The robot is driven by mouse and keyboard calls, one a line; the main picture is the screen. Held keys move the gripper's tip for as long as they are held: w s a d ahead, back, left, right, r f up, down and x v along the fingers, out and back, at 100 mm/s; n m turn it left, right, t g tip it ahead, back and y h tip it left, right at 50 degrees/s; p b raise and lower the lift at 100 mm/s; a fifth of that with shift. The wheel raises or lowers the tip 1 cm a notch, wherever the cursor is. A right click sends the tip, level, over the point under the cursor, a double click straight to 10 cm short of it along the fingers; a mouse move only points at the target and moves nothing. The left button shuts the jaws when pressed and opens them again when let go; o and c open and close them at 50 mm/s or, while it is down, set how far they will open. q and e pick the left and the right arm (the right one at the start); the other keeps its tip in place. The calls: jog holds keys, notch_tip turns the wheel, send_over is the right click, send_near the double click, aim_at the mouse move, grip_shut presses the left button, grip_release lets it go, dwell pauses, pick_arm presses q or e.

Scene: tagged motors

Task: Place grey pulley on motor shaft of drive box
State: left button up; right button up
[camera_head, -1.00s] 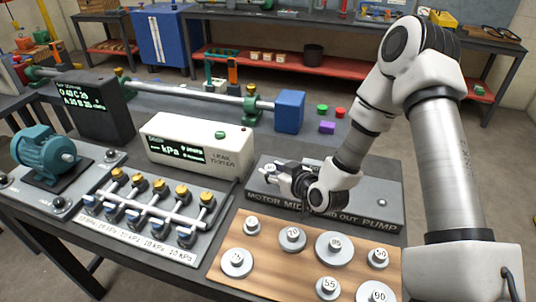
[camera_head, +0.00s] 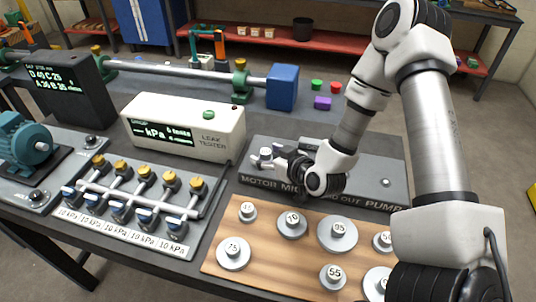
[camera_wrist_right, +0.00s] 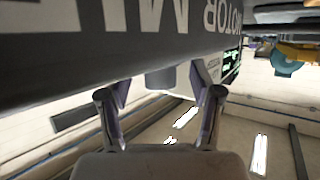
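The drive box is a dark grey slab (camera_head: 375,170) lettered "MOTOR MID ... OUT PUMP" behind the wooden board. My right gripper (camera_head: 277,156) is at its left part, low over the top. A small light grey round piece (camera_head: 265,154) shows at the fingertips; I cannot tell whether it is a pulley or the shaft. In the right wrist view the fingers (camera_wrist_right: 158,95) stand apart, with a grey cylinder (camera_wrist_right: 160,78) beyond and between them, gaps on both sides. Grey numbered pulleys, such as 70 (camera_head: 292,224) and 95 (camera_head: 337,233), stand on the board. My left gripper is out of view.
The wooden board (camera_head: 270,265) lies in front of the drive box. A white leak tester (camera_head: 185,125) and a valve manifold (camera_head: 135,205) stand to the left. Behind are a blue block (camera_head: 282,88) and small coloured blocks (camera_head: 322,103). My right arm covers the right side.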

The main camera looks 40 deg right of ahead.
aim_at(267, 152)
jog(key=shift+s+r, duration=0.1)
jog(key=shift+r, duration=0.15)
jog(key=shift+r+p, duration=0.3)
jog(key=shift+p, duration=0.1)
jog(key=v, duration=0.3)
jog(key=shift+s, duration=0.1)
jog(key=p+v, duration=0.8)
jog(key=p, duration=0.2)
jog(key=shift+s+p, duration=0.35)
jog(key=shift+s, duration=0.05)
